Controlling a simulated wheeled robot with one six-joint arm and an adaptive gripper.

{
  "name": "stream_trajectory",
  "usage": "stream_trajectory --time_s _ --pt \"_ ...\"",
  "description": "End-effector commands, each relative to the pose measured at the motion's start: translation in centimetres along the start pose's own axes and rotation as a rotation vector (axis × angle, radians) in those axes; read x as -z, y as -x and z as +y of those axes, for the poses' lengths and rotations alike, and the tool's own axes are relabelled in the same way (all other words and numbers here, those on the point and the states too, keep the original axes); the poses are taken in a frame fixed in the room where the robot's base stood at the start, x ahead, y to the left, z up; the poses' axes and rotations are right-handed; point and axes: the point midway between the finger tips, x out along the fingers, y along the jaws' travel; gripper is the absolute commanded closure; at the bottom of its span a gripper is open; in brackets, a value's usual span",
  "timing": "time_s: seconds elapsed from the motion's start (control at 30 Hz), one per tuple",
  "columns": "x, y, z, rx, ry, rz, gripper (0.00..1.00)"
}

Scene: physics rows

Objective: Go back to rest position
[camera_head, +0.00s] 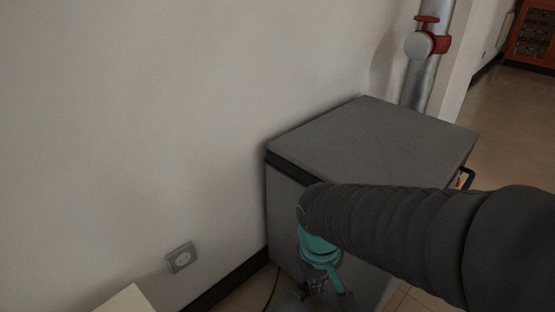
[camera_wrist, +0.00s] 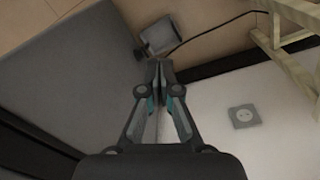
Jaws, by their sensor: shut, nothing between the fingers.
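My gripper (camera_wrist: 160,73) points down in the wrist view, with its two dark fingertips together and nothing between them. In the head view my arm comes in from the right in a dark ribbed sleeve and ends in a teal wrist. The gripper (camera_head: 318,290) shows only in part below that wrist, in front of the grey cabinet (camera_head: 375,140). The cabinet's side also shows at the left of the wrist view (camera_wrist: 70,75).
A white wall with a socket (camera_head: 182,257) stands at the left. A metal pipe with a red-handled valve (camera_head: 428,42) rises behind the cabinet. A small grey box with a cable (camera_wrist: 160,36) lies on the floor. Pale wooden legs (camera_wrist: 290,50) stand near the wall. Open floor lies at the right.

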Motion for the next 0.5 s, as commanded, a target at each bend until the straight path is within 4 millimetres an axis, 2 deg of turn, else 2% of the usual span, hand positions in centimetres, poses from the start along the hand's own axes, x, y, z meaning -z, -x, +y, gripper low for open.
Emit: stream_trajectory --time_s 0.03,0.2,0.5 --pt "-0.3 1.9 0.6 0.01 -0.041 0.051 1.0" --pt "-1.5 6.4 2.4 0.03 -0.167 0.195 1.0" --pt "-4.3 13.3 5.8 -0.018 -0.328 0.411 1.0"
